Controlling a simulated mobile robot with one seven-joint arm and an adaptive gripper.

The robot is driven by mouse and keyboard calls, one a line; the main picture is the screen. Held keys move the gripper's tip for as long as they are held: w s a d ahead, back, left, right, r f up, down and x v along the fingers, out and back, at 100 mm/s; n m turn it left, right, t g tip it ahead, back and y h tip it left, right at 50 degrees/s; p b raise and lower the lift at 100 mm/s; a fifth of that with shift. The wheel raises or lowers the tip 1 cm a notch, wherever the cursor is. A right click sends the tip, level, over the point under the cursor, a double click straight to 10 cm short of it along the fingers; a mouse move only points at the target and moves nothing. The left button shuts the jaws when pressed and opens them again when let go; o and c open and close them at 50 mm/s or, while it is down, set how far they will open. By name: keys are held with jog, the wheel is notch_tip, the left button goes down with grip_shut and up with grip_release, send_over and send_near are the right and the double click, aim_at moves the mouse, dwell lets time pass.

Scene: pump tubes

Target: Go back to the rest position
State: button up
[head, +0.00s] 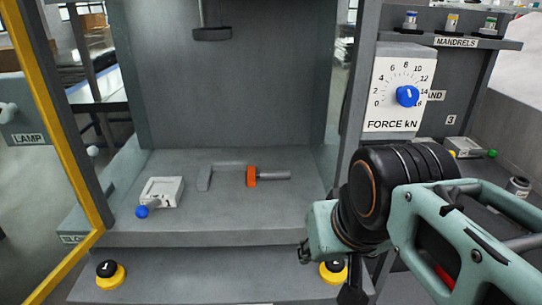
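My arm reaches in from the right in the head view, with teal links and a large black joint. Its end, with my gripper (350,288), points down in front of the machine's right post. Only small dark parts of the gripper show, near the right black-and-yellow button, and the fingertips cannot be made out clearly. I cannot tell whether it is open or shut, and no held object is visible.
The bay floor (225,215) bears a white block with a blue knob (162,192) and a grey rod with an orange collar (251,176). Yellow-based buttons (110,274) line the front. A yellow-edged door (62,110) stands left. The force dial (398,95) and mandrels shelf (455,41) are right.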

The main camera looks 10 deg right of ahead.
notch_tip(320, 180, up, 24)
jog(key=p, duration=2.3)
jog(key=shift+f, duration=0.25)
